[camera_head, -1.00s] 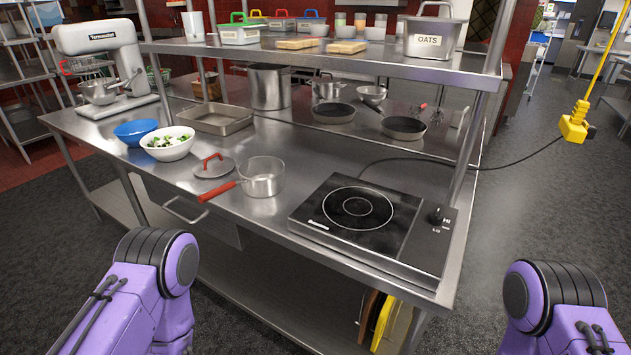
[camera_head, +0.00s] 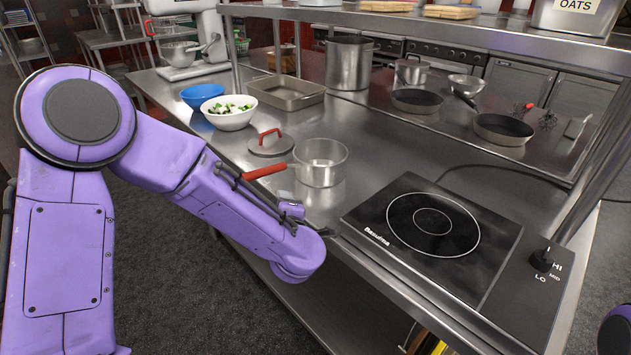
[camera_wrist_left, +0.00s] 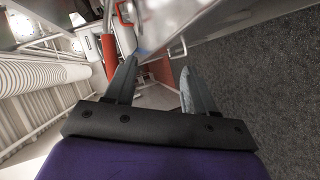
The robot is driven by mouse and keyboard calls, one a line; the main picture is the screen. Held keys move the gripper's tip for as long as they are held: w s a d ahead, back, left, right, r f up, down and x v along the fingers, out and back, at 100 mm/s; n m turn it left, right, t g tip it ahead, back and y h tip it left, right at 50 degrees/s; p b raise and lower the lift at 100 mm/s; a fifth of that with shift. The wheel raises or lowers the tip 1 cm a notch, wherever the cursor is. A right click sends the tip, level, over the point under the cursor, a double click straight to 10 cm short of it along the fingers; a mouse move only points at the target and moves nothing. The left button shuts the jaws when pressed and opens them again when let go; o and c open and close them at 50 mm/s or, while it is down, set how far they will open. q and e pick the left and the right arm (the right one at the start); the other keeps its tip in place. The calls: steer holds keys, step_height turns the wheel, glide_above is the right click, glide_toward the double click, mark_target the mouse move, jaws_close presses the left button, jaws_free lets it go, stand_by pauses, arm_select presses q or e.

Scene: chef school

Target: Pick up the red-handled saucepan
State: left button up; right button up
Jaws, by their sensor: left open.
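The red-handled saucepan (camera_head: 321,173) stands upright on the steel counter, its red handle (camera_head: 264,172) pointing left toward the front edge. A lid with a red loop handle (camera_head: 270,146) lies behind the handle. My left arm reaches in from the left, its forearm in front of the counter edge and below the saucepan. My left gripper's fingers are mostly hidden behind the forearm there. In the left wrist view my left gripper (camera_wrist_left: 156,82) is open and empty, with a red bar beyond the left finger; I cannot tell whether it is the saucepan handle. My right gripper is out of view.
An induction hob (camera_head: 432,235) sits right of the saucepan. A white bowl of food (camera_head: 229,118), a blue bowl (camera_head: 203,97) and a baking tray (camera_head: 286,94) stand behind left. Frying pans (camera_head: 503,131) are farther back. A shelf (camera_head: 420,16) overhangs the counter's rear.

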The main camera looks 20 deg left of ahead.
mark_target(273, 167)
arm_select(q)
step_height(273, 167, up, 6)
steer(key=w+n+y, duration=0.1)
steer(key=n, duration=0.3)
steer(key=x, duration=0.3)
steer(key=p+x, duration=0.1)
steer(key=x, duration=0.3)
steer(key=r+x, duration=0.1)
steer(key=x, duration=0.3)
steer(key=shift+a+p, duration=0.1)
steer(key=shift+p, duration=0.3)
steer(key=shift+c, duration=1.3)
jaws_close()
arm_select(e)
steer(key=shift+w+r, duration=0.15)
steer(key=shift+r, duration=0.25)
